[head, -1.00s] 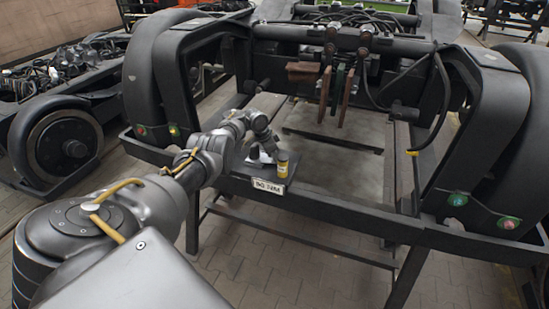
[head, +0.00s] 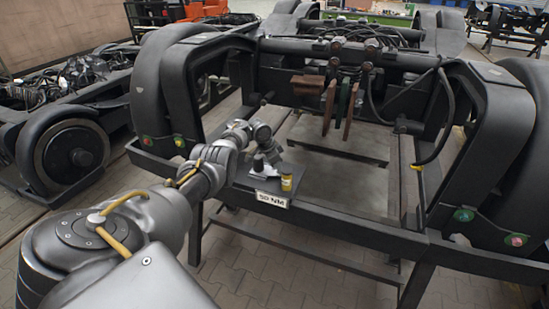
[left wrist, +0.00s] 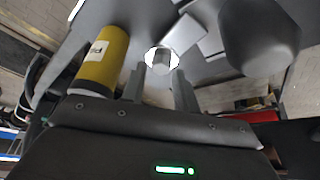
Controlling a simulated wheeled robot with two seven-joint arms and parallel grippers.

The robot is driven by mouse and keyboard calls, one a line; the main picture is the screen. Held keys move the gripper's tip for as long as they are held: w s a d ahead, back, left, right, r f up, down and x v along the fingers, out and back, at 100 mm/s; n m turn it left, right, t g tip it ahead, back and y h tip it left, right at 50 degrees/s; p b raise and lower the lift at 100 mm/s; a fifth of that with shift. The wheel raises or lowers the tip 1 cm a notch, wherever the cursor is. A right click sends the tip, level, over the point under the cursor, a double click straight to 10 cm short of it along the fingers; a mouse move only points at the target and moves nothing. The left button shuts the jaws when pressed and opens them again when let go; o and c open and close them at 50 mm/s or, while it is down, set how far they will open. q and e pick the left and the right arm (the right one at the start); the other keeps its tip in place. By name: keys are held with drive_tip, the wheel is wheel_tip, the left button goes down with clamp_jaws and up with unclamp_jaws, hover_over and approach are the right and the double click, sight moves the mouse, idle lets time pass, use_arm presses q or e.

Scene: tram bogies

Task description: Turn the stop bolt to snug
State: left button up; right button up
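A bolt with a grey head (left wrist: 161,66) on a round white patch shows in the left wrist view; I take it for the stop bolt. My left gripper (left wrist: 160,80) is open. Its two fingers point at the bolt, one to each side, with a small gap visible on both sides of the head. My right gripper is not in view.
A yellow canister (head: 287,182) stands close by on the shelf; it also shows left of the fingers in the wrist view (left wrist: 103,58). A dark rounded object (left wrist: 260,38) is close on the right. The black bogie frame (head: 370,228) surrounds the shelf.

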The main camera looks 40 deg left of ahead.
use_arm(q)
drive_tip(key=p+v, duration=0.2)
drive_tip(key=v, duration=0.7)
drive_tip(key=shift+r, duration=0.25)
